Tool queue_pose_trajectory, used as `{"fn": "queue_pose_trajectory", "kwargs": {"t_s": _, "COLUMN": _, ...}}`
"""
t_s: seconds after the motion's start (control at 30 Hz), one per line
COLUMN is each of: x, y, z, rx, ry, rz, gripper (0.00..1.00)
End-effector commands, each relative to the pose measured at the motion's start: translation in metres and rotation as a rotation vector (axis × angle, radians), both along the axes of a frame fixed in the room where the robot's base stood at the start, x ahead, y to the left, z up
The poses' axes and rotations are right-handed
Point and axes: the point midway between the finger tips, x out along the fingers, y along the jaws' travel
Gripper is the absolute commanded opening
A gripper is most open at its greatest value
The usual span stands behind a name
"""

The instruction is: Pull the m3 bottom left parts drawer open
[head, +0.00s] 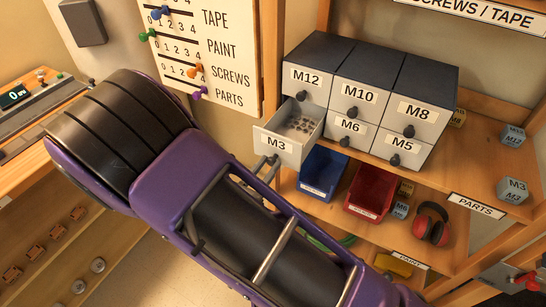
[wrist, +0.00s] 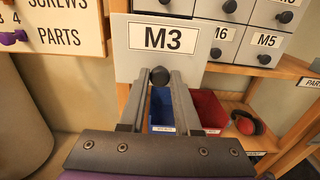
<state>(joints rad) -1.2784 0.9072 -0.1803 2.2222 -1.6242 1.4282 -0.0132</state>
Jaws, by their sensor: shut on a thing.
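The M3 drawer (head: 285,139) is the bottom left one of a grey parts cabinet (head: 375,82). In the head view it stands pulled out well past the drawers beside it, and small metal parts (head: 299,124) lie inside. The drawer's front (wrist: 167,40) faces the wrist camera, with its dark round knob (wrist: 160,76) at the lower edge. My gripper (wrist: 160,82) is shut on this knob, its fingers reaching it from below. In the head view my gripper (head: 268,162) is small and partly hidden by my arm.
Drawers M12 (head: 307,79), M10 (head: 358,97), M8 (head: 413,112), M6 (head: 350,127) and M5 (head: 402,146) are closed. A blue bin (head: 322,172) and a red bin (head: 372,191) stand on the shelf below. A sign board (head: 205,50) hangs to the left.

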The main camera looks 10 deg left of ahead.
Motion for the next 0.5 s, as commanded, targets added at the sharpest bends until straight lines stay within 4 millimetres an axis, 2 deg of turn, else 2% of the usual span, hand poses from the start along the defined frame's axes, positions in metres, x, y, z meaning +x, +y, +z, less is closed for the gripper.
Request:
{"fn": "queue_pose_trajectory", "kwargs": {"t_s": 0.37, "x": -0.0028, "y": 0.0008, "z": 0.0002, "rx": 0.001, "ry": -0.001, "rz": -0.001, "gripper": 0.0}}
{"fn": "queue_pose_trajectory", "kwargs": {"t_s": 0.4, "x": -0.0028, "y": 0.0008, "z": 0.0002, "rx": 0.001, "ry": -0.001, "rz": -0.001, "gripper": 0.33}}
{"fn": "queue_pose_trajectory", "kwargs": {"t_s": 0.5, "x": -0.0027, "y": 0.0009, "z": 0.0002, "rx": 0.001, "ry": -0.001, "rz": -0.001, "gripper": 0.51}}
